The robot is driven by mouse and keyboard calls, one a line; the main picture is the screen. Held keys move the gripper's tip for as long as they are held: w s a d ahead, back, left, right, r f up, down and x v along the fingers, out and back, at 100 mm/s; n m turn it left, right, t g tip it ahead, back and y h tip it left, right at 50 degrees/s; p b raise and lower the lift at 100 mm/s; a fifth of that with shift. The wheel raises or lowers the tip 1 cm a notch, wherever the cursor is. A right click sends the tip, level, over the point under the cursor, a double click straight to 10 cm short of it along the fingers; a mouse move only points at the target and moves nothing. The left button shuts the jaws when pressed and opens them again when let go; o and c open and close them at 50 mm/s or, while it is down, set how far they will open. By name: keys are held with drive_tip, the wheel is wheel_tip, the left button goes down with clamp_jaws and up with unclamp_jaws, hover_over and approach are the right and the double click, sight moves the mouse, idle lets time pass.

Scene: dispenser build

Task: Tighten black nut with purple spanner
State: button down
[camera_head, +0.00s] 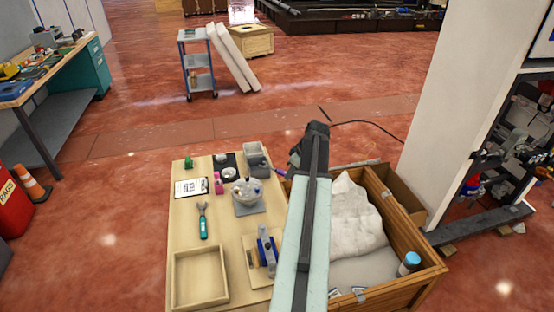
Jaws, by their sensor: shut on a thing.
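My gripper (293,166) is at the far end of my arm, over the far right corner of the wooden table (183,255). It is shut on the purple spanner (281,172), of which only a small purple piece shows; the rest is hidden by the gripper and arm. The spanner points left toward a grey box (254,155). I cannot make out the black nut at this size.
A teal-handled tool (203,224), an empty wooden tray (200,277) and a blue clamp-like device (266,250) are on the table. A wooden crate (427,279) with white padding stands on the right, partly behind my arm. A white pillar (450,110) rises beyond it.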

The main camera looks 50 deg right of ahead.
sight(279, 169)
drive_tip(key=w+r+n+y+p, duration=0.1)
drive_tip(key=w+n, duration=0.1)
drive_tip(key=w+r+n+y+p, duration=0.1)
drive_tip(key=w+n, duration=0.1)
drive_tip(key=n, duration=0.1)
drive_tip(key=w+r+n+g+p, duration=0.1)
drive_tip(key=w+n, duration=0.1)
drive_tip(key=n, duration=0.1)
drive_tip(key=shift+d+r+y, duration=0.25)
drive_tip(key=shift+d+y, duration=0.15)
drive_tip(key=shift+w+a+r+n+g+y, duration=0.15)
drive_tip(key=shift+a+n+g+y, duration=0.15)
drive_tip(key=shift+n, duration=0.5)
drive_tip(key=shift+f+b, duration=1.3)
drive_tip(key=shift+f, duration=0.2)
drive_tip(key=shift+r, duration=0.15)
drive_tip(key=shift+d, duration=0.1)
drive_tip(key=shift+s+d, duration=0.1)
drive_tip(key=shift+s, duration=0.1)
drive_tip(key=shift+f+b, duration=1.1)
drive_tip(key=shift+f, duration=0.15)
